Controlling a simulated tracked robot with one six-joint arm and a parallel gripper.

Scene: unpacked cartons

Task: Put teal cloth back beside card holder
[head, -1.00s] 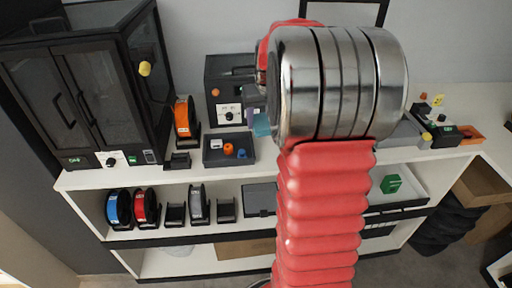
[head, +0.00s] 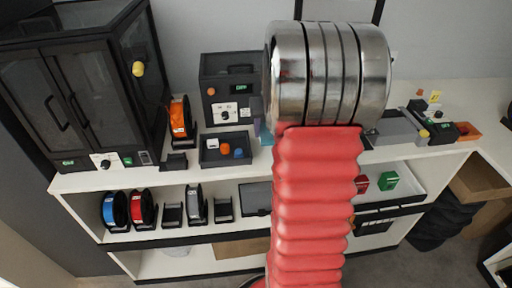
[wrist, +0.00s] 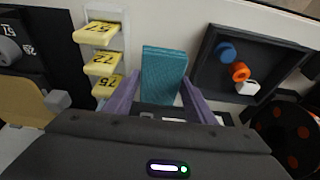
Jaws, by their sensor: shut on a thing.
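In the wrist view the teal cloth (wrist: 164,72), a folded upright slab, sits between the two purple fingers of my gripper (wrist: 159,88), which are shut on it. In the head view my arm hides most of the gripper, and only a sliver of teal cloth (head: 265,134) shows at the arm's left edge, above the white top. A white stand with several yellow numbered tags (wrist: 103,65) is left of the cloth in the wrist view; I cannot tell whether it is the card holder.
A dark tray (head: 225,160) with white, orange and blue pieces stands left of the cloth on the white top. A black control box (head: 229,88) is behind it. An orange spool (head: 180,119) and a dark cabinet (head: 75,95) stand further left. My arm hides the middle of the top.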

